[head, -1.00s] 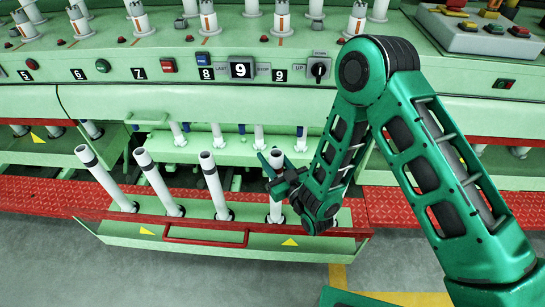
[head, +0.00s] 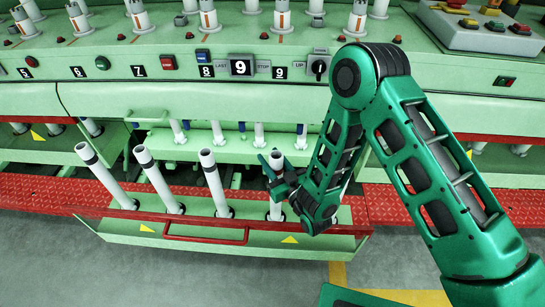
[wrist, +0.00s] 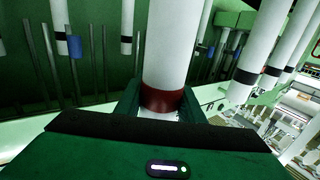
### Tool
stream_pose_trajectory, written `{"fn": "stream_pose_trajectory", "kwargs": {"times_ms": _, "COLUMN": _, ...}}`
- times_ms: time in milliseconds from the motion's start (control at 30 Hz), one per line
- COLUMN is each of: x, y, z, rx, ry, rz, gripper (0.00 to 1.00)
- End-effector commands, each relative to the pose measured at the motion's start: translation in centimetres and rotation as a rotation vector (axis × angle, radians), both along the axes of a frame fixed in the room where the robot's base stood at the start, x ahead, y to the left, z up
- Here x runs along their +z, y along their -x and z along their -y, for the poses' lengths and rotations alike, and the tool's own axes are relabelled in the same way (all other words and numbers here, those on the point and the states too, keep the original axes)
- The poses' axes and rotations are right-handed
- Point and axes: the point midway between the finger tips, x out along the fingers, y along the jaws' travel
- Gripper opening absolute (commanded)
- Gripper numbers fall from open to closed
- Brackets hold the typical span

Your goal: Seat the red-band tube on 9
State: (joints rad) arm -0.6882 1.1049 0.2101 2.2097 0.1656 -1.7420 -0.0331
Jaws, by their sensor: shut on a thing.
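The red-band tube is white; its dark red band (wrist: 162,101) shows between my fingers in the wrist view. In the head view the tube (head: 276,208) stands nearly upright at the right end of the pulled-out green tray (head: 112,232). My gripper (head: 276,175) is shut around its upper part, which hides the band there. The tube's lower end meets the tray area; I cannot tell whether it is seated on a peg. The large number 9 sign (head: 241,67) and a smaller 9 label (head: 282,73) are on the panel above.
Several other white tubes, such as one (head: 213,180), lean in the tray left of my gripper. A red handle (head: 205,240) is on the tray front. The green machine front with short white posts (head: 259,136) is behind. Grey floor is clear in front.

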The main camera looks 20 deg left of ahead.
Motion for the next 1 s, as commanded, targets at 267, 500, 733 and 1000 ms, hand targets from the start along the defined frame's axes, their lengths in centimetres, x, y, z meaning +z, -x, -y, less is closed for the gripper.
{"fn": "stream_pose_trajectory", "kwargs": {"times_ms": 267, "x": -0.23, "y": -0.01, "z": -0.01, "rx": 0.0, "ry": -0.001, "rz": 0.001, "gripper": 0.0}}
{"fn": "stream_pose_trajectory", "kwargs": {"times_ms": 500, "x": -0.24, "y": 0.0, "z": 0.0, "rx": 0.0, "ry": -0.001, "rz": 0.001, "gripper": 0.57}}
{"fn": "stream_pose_trajectory", "kwargs": {"times_ms": 733, "x": -0.28, "y": 0.01, "z": 0.02, "rx": 0.0, "ry": 0.0, "rz": 0.0, "gripper": 0.82}}
{"fn": "stream_pose_trajectory", "kwargs": {"times_ms": 1000, "x": -0.27, "y": 0.01, "z": 0.02, "rx": 0.0, "ry": 0.0, "rz": 0.0, "gripper": 0.82}}
